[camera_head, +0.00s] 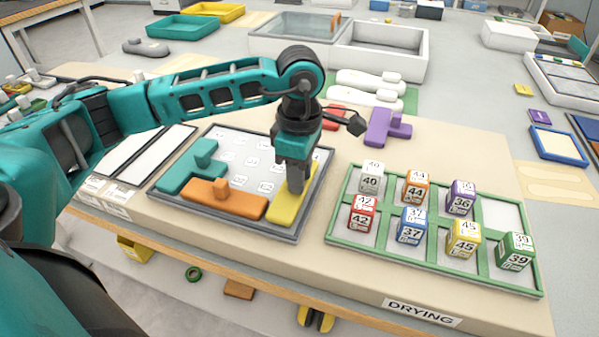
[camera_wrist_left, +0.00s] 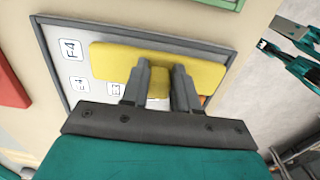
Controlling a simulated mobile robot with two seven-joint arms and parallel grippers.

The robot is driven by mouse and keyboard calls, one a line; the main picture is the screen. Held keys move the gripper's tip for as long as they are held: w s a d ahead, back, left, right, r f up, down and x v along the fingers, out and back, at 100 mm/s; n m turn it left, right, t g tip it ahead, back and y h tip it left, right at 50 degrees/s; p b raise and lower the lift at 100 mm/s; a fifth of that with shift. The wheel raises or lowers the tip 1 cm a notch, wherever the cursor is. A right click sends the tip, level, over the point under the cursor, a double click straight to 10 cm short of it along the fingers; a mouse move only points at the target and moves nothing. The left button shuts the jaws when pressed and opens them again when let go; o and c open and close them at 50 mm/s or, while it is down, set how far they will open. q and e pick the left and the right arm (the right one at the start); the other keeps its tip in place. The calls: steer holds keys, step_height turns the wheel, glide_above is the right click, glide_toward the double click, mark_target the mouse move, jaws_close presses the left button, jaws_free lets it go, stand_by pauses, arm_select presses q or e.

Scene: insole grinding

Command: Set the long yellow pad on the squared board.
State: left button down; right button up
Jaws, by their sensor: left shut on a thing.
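The long yellow pad (camera_head: 283,207) is at the right side of the squared board (camera_head: 240,232), lying along its right edge. In the left wrist view the yellow pad (camera_wrist_left: 110,62) spans across the board (camera_wrist_left: 55,45), near the grey rim. My left gripper (camera_head: 294,188) points down over the pad and is shut on its raised knob; the fingers also show in the left wrist view (camera_wrist_left: 160,92). Whether the pad rests fully flat is hard to tell. A teal piece (camera_head: 190,172) and an orange piece (camera_head: 225,200) lie on the board's left and front squares.
A green-framed rack (camera_head: 335,238) with several numbered cubes stands to the right. A purple piece (camera_head: 385,130) and a red piece (camera_head: 335,117) lie behind the board. White insoles (camera_head: 365,85) lie farther back. A DRYING label (camera_head: 422,312) is on the table's front edge.

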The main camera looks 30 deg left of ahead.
arm_select(q)
steer(key=shift+f+b, duration=0.45)
steer(key=shift+b, duration=0.25)
stand_by(0.7)
steer(key=c, duration=1.2)
jaws_free()
steer(key=shift+o, duration=0.2)
steer(key=shift+r, duration=0.1)
steer(key=shift+r+p, duration=1.6)
steer(key=shift+r, duration=0.85)
steer(key=o, duration=0.5)
steer(key=shift+o, duration=0.2)
